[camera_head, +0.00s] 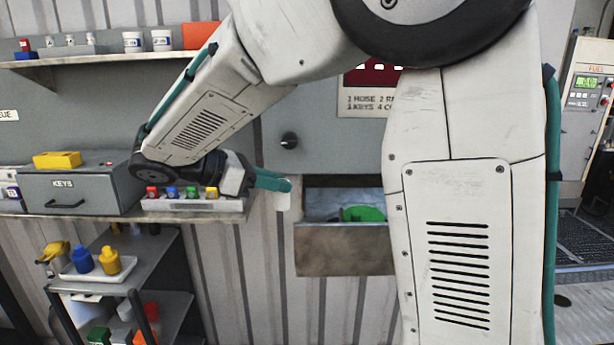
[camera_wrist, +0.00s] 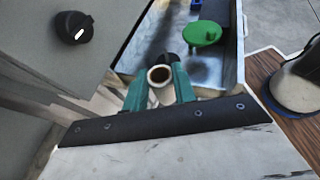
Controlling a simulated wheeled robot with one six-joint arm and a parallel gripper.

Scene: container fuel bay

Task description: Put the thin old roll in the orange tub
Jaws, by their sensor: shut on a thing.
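My gripper (camera_head: 272,182) has teal fingers and is shut on a thin pale roll (camera_head: 283,201), which hangs upright below the fingertips. In the wrist view my gripper (camera_wrist: 158,88) pinches the roll (camera_wrist: 160,75), and its hollow open end faces the camera. In the head view the roll is just left of an open drawer. I cannot tell which of these is the orange tub.
The open drawer (camera_head: 344,250) holds a green object (camera_head: 363,214), seen from above in the wrist view (camera_wrist: 202,33). A white rack with coloured caps (camera_head: 192,204) sits on the bench near my wrist. The grey KEYS box (camera_head: 68,193) stands further left. A cart (camera_head: 150,262) stands below.

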